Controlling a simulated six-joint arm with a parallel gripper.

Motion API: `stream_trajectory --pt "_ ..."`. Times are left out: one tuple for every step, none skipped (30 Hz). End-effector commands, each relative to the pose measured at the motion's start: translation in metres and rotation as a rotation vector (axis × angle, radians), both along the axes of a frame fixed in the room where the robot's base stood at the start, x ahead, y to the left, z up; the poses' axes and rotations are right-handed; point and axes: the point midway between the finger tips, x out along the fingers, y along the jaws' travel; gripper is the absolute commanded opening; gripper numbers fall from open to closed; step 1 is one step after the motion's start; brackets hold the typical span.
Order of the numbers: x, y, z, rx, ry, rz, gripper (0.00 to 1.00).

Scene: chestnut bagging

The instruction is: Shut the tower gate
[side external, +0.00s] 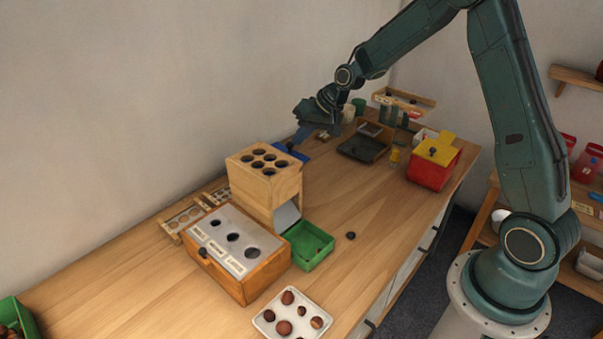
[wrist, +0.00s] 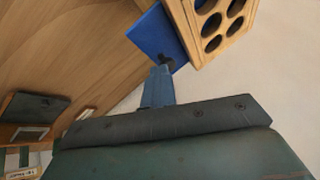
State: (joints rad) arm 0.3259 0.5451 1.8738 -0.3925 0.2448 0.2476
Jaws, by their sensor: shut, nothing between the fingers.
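The wooden tower (side external: 264,190) stands near the wall, with several round holes in its top; its holed top (wrist: 222,22) also shows at the upper right of the wrist view. A blue gate plate (wrist: 155,34) sticks out from the tower's side. In the side view, part of this plate (side external: 300,153) shows behind the tower. A dark knob (wrist: 166,62) sits near the plate's outer end. My gripper (side external: 293,143) is shut and empty, its tips at the knob (wrist: 160,71). I cannot tell whether they touch it.
A wooden sorting box (side external: 222,250) and a green tray (side external: 308,245) stand before the tower. A white tray of chestnuts (side external: 292,314) lies at the front.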

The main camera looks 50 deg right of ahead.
Motion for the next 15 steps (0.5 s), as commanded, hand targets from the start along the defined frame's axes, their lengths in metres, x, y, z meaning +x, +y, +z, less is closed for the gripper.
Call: stream_trajectory --pt "-0.001 0.001 -0.001 0.002 0.002 0.003 0.0" --pt "-0.001 0.001 -0.001 0.002 0.003 0.004 0.0" --pt "-0.001 0.001 -0.001 0.002 0.003 0.004 0.0" --pt "-0.001 0.001 -0.001 0.002 0.003 0.004 0.0" --pt "-0.001 0.0 -0.001 0.002 0.003 0.004 0.0" --pt "-0.002 -0.001 0.0 0.002 0.003 0.004 0.0" --pt "-0.002 -0.002 0.0 0.002 0.002 0.003 0.0" --pt "-0.003 -0.004 0.0 0.003 0.003 0.002 0.0" --pt "-0.004 -0.006 0.001 0.002 0.002 0.002 0.0" --pt "-0.005 -0.008 0.001 0.002 0.002 0.001 0.0" --pt "-0.006 -0.011 0.002 0.003 0.003 0.0 0.0" --pt "-0.008 -0.014 0.003 0.002 0.002 0.0 0.0" --pt "-0.009 -0.017 0.004 0.002 0.002 -0.001 0.0" --pt "-0.011 -0.02 0.004 0.001 0.001 -0.001 0.0" --pt "-0.013 -0.025 0.005 0.001 0.001 -0.003 0.0"
